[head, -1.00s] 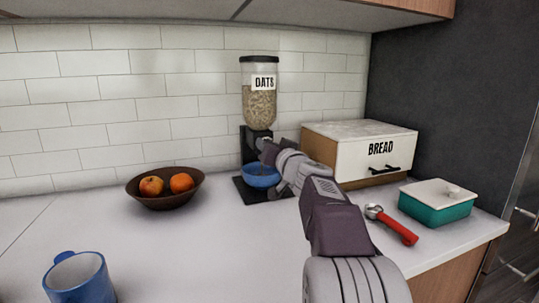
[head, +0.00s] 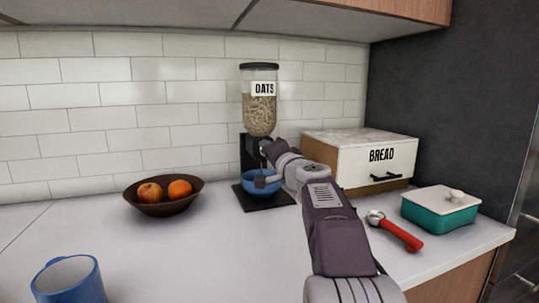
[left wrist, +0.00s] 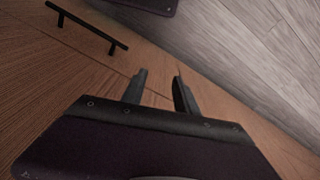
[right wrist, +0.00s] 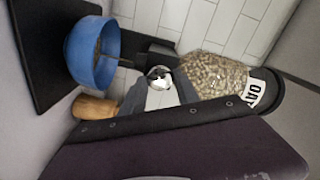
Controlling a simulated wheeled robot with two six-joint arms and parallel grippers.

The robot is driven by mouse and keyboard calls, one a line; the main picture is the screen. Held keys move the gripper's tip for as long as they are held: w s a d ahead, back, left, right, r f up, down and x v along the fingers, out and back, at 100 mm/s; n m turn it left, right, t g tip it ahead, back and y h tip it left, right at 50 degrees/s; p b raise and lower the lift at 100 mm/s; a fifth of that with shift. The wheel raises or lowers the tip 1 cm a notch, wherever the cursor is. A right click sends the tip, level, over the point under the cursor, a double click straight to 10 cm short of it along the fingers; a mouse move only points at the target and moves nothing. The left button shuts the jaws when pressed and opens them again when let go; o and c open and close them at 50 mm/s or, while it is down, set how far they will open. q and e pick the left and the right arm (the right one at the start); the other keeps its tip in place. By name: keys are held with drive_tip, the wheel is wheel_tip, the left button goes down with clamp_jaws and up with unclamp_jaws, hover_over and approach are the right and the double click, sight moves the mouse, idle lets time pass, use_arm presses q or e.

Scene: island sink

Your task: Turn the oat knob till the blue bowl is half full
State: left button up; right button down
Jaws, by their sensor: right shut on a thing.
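The oat dispenser (head: 260,108) stands against the tiled wall, its clear hopper well filled with oats. The blue bowl (head: 262,186) sits on the black base below it, partly hidden by my right gripper. In the right wrist view the bowl (right wrist: 80,60) shows some tan content, but its level is hard to judge.
A brown bowl with fruit (head: 165,204) stands left of the dispenser, a blue mug (head: 70,283) at front left. The bread box (head: 372,165), a red-handled scoop (head: 398,233) and a teal lidded dish (head: 438,212) are on the right. The middle of the counter is clear.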

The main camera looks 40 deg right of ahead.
idle(0.3)
drive_tip(key=c, duration=0.9)
unclamp_jaws()
drive_tip(key=shift+s, duration=0.1)
drive_tip(key=b+v, duration=0.1)
drive_tip(key=v, duration=0.8)
